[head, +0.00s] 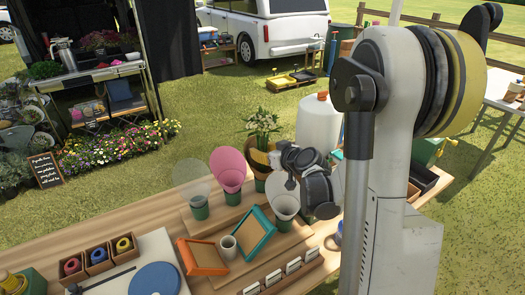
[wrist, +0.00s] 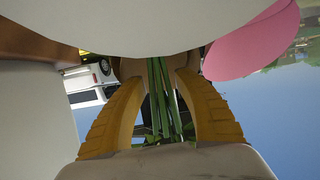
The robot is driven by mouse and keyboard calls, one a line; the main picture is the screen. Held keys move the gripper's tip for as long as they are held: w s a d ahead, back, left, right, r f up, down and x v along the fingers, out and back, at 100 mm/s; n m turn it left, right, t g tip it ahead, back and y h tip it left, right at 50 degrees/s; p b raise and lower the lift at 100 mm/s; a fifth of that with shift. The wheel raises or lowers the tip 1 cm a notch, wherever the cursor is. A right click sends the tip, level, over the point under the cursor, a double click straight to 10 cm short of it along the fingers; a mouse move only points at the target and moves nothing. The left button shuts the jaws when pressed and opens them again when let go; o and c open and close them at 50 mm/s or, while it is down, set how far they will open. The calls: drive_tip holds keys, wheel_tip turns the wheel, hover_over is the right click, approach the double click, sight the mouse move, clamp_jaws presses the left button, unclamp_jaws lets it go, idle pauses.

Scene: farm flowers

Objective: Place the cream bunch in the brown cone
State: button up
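The cream bunch (head: 262,123) stands upright, pale flowers with green leaves on top, over the brown cone (head: 262,184) in the head view. My gripper (head: 264,158) reaches in from the right at the stems. In the wrist view, which is upside down, the green stems (wrist: 164,95) run between my two yellow fingers (wrist: 163,88), which curve in close around them. The stems' far ends reach a tan surface that looks like the brown cone (wrist: 132,67). How deep they sit is hidden.
A pink cone (head: 229,168) and a clear cone (head: 196,183) in green holders stand left. A greyish cone (head: 285,204) stands in front, close to my wrist.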

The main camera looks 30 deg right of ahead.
drive_tip(key=shift+r, duration=0.2)
drive_tip(key=a+p+v, duration=0.1)
drive_tip(key=p+v, duration=0.2)
drive_tip(key=v, duration=0.9)
drive_tip(key=s+a+r+g+y, duration=0.15)
drive_tip(key=s+a+g, duration=0.3)
drive_tip(key=a, duration=0.85)
drive_tip(key=s+a+r+g+h, duration=0.2)
drive_tip(key=s+a, duration=0.3)
drive_tip(key=s, duration=0.6)
drive_tip(key=shift+s+m, duration=0.3)
drive_tip(key=shift+s, duration=0.1)
drive_tip(key=shift+f+b, duration=0.3)
drive_tip(key=shift+f, duration=0.15)
